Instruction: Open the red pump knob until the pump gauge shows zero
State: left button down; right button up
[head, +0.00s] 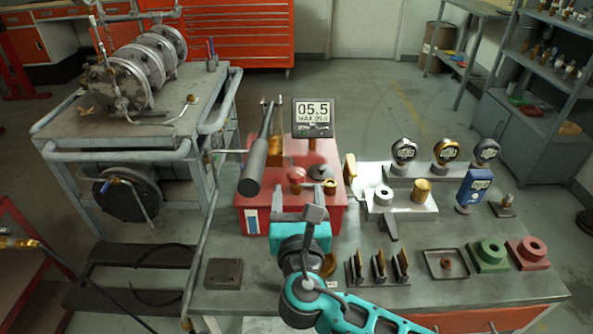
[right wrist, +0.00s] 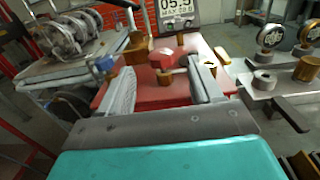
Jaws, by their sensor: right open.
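The pump is a red box (head: 248,218) on the workbench, with a long dark lever handle (head: 254,165). Its digital gauge (head: 313,113) stands at the back and reads 05.5; it also shows in the right wrist view (right wrist: 176,8). The red knob (head: 296,174) sits on top of the pump, and is near the middle of the right wrist view (right wrist: 167,59). My right gripper (head: 301,205) is open at the front of the pump. In the right wrist view its fingers (right wrist: 163,78) point towards the knob, which appears between and beyond them. My left gripper is out of view.
Several round gauges (head: 404,152) stand on a rack to the right. A white plate (head: 385,208) with metal parts lies beside the pump. Dark upright pieces (head: 379,266), a square tray (head: 447,264), a green block (head: 488,254) and a red block (head: 528,253) line the bench front.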

aim_at(297, 171)
jog(key=w, duration=0.7)
jog(key=shift+w+a, duration=0.1)
jog(key=shift+w, duration=0.1)
jog(key=shift+c, duration=0.3)
jog(key=c, duration=0.9)
